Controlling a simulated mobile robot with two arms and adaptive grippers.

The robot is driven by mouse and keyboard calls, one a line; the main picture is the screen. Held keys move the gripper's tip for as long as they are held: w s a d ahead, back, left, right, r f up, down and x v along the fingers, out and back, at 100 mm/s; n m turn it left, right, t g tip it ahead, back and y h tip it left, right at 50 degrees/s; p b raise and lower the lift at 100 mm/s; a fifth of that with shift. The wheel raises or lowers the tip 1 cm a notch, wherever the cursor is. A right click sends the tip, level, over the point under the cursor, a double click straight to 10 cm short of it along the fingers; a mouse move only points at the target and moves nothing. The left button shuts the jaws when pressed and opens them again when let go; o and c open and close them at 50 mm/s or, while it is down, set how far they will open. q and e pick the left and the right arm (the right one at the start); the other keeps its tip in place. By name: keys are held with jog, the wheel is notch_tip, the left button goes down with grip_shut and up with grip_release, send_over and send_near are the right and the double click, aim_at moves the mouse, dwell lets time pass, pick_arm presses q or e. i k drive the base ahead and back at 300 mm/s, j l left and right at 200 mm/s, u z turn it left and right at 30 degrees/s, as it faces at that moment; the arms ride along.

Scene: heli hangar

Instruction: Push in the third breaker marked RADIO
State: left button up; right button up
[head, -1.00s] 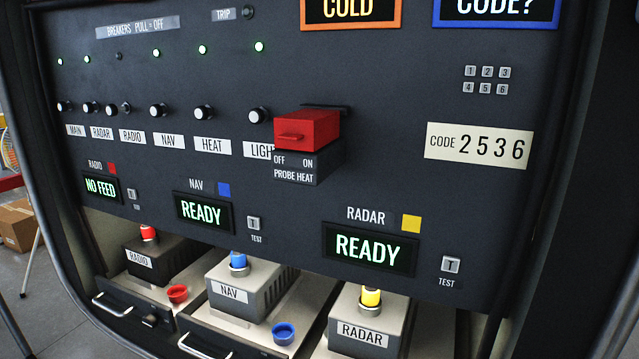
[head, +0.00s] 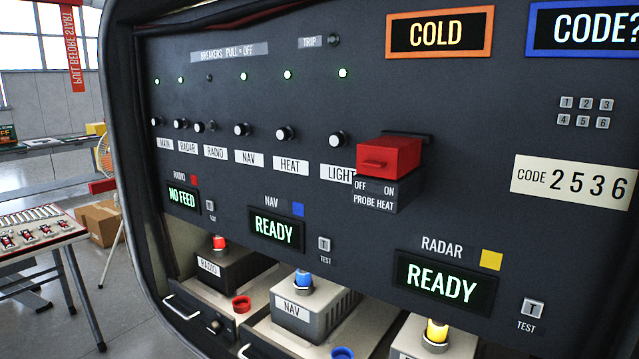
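The RADIO breaker (head: 203,126) is third in the row of breakers on the dark panel, above the RADIO label (head: 215,152). Its cap appears to stand out farther from the panel than the others. The small lamp above it (head: 210,77) is dark, while the lamps over the other breakers are green. The RADIO display (head: 183,198) below reads NO FEED. Neither of my grippers is in view.
A red guarded PROBE HEAT switch (head: 390,158) juts out right of the breakers. The NAV display (head: 276,230) and RADAR display (head: 443,285) read READY. Open trays with RADIO and NAV boxes lie below. A table (head: 35,235) stands at left.

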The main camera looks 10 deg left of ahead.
aim_at(198, 126)
jog(key=u, duration=0.85)
